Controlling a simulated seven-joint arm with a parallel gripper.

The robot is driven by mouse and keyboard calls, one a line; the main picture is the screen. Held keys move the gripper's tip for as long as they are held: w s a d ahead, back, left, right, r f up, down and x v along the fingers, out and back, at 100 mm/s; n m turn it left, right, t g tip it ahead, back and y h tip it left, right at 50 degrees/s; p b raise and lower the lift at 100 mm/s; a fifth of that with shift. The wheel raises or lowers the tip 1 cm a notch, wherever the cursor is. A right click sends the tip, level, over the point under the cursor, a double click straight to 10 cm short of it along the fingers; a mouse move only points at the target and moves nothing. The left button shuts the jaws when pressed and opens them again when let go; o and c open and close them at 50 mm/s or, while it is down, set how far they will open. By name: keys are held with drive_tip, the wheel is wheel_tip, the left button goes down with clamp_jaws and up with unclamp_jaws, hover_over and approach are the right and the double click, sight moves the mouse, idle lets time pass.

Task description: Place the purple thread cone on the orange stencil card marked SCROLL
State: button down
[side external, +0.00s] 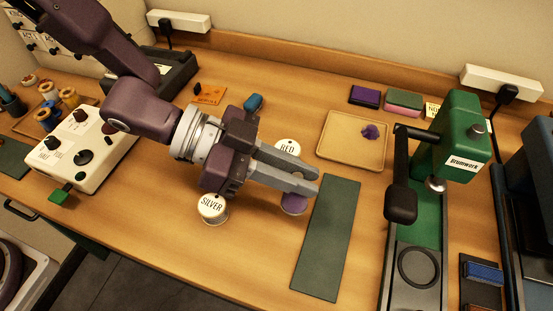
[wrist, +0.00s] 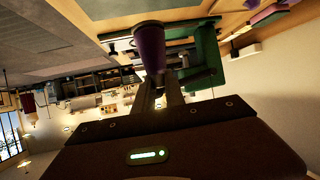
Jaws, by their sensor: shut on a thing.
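The purple thread cone (side external: 293,204) shows below the fingertips of my gripper (side external: 302,180) in the side view, its upper part hidden by the fingers. My gripper is shut on it. In the wrist view the cone (wrist: 151,48) stands out between the fingertips. I cannot tell whether its base touches the table. The orange stencil card (side external: 211,95) lies flat at the back left of the table, behind my gripper; its lettering is too small to read surely.
A white SILVER tin (side external: 212,207) and a RED tin (side external: 288,147) stand close to my gripper. A blue object (side external: 253,103) lies right of the card. A dark green mat (side external: 327,235), a tan tray (side external: 341,150) with a purple lump, and a green press (side external: 455,135) are on the right.

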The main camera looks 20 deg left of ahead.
drive_tip(key=w+a+n+t, duration=0.1)
drive_tip(key=w+a, duration=0.1)
drive_tip(key=w, duration=0.1)
drive_tip(key=w+a+n+t, duration=0.1)
drive_tip(key=w+a, duration=0.1)
drive_tip(key=w, duration=0.2)
drive_tip(key=w+a+y, duration=0.1)
drive_tip(key=w+a, duration=0.1)
drive_tip(key=w, duration=0.2)
drive_tip(key=shift+w+a+r+n+t, duration=0.15)
drive_tip(key=shift+a+n+t, duration=0.1)
drive_tip(key=shift+n+t, duration=0.15)
drive_tip(key=w+a+n+t+y, duration=0.1)
drive_tip(key=w+a+n+t, duration=0.1)
drive_tip(key=w+a, duration=0.55)
drive_tip(key=n+t+y, duration=0.4)
drive_tip(key=n, duration=0.1)
hover_over(210, 94)
wheel_tip(210, 94, down, 9)
drive_tip(key=shift+r, duration=0.2)
drive_tip(key=shift+w+f, duration=0.1)
drive_tip(key=shift+f, duration=0.3)
drive_tip(key=shift+f, duration=0.1)
drive_tip(key=c, duration=1.4)
unclamp_jaws()
